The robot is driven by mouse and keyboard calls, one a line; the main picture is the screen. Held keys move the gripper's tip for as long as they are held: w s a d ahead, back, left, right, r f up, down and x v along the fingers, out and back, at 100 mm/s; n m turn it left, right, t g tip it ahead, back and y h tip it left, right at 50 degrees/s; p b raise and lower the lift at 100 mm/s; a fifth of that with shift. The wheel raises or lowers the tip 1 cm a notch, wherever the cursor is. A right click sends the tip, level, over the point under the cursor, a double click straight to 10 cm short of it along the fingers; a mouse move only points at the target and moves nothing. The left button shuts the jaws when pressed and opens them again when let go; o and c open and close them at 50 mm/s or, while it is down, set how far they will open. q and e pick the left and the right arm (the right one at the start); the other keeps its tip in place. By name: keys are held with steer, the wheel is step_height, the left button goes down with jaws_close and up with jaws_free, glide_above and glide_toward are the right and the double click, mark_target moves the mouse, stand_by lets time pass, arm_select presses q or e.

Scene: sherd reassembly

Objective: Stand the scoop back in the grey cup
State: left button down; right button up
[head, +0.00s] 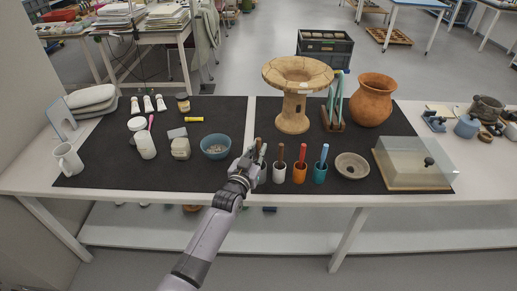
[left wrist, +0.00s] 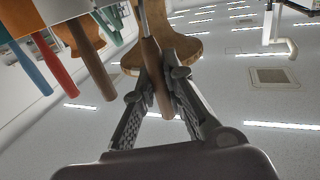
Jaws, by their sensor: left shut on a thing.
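The scoop (left wrist: 153,72) has a brown wooden handle and a thin metal shaft. My left gripper (head: 255,156) is shut on that handle; in the left wrist view the fingers (left wrist: 158,92) close on it from both sides. The handle top (head: 258,143) shows above the fingers in the head view; the scoop's lower end is hidden there. A greyish cup (head: 262,176) shows partly behind the gripper at the left end of a row of cups. I cannot tell whether the scoop is inside or above it. My right gripper is not in view.
Close to the right stand a pale cup (head: 279,175) with a brown handle, an orange cup (head: 299,174) with a red one and a teal cup (head: 320,174) with a blue one. A blue bowl (head: 215,140) is left; a pottery stand (head: 293,112) is behind.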

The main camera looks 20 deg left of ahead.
arm_select(q)
steer(key=c, duration=1.6)
jaws_free()
steer(key=s, duration=0.8)
steer(key=s+a, duration=0.1)
steer(key=s, duration=0.3)
